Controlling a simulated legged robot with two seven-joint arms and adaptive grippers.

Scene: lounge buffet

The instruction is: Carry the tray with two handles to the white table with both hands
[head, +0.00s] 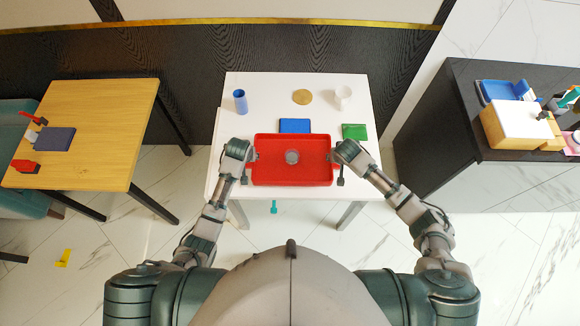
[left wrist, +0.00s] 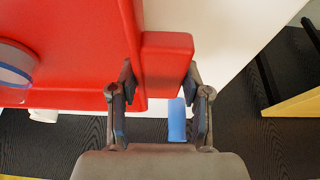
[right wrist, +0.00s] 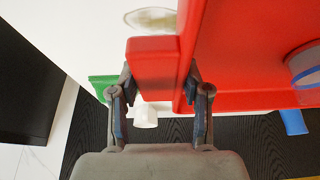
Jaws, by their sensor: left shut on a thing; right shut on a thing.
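The red tray (head: 260,179) is level over the near part of the white table (head: 272,88). I cannot tell whether it touches the tabletop. A small round greyish thing (head: 291,156) is in the tray; a blue band on it shows in the left wrist view (left wrist: 14,72). My left gripper (head: 252,157) is shut on the tray's left handle, a red block (left wrist: 166,55) between its fingers. My right gripper (head: 335,157) is shut on the right handle, which shows in the right wrist view (right wrist: 153,62).
Behind the tray on the white table are a blue flat thing (head: 294,126), a green one (head: 354,132), a blue cylinder (head: 240,101), a gold disc (head: 302,97) and a white cup (head: 343,97). A wooden table (head: 105,125) stands left, a dark counter (head: 425,125) right.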

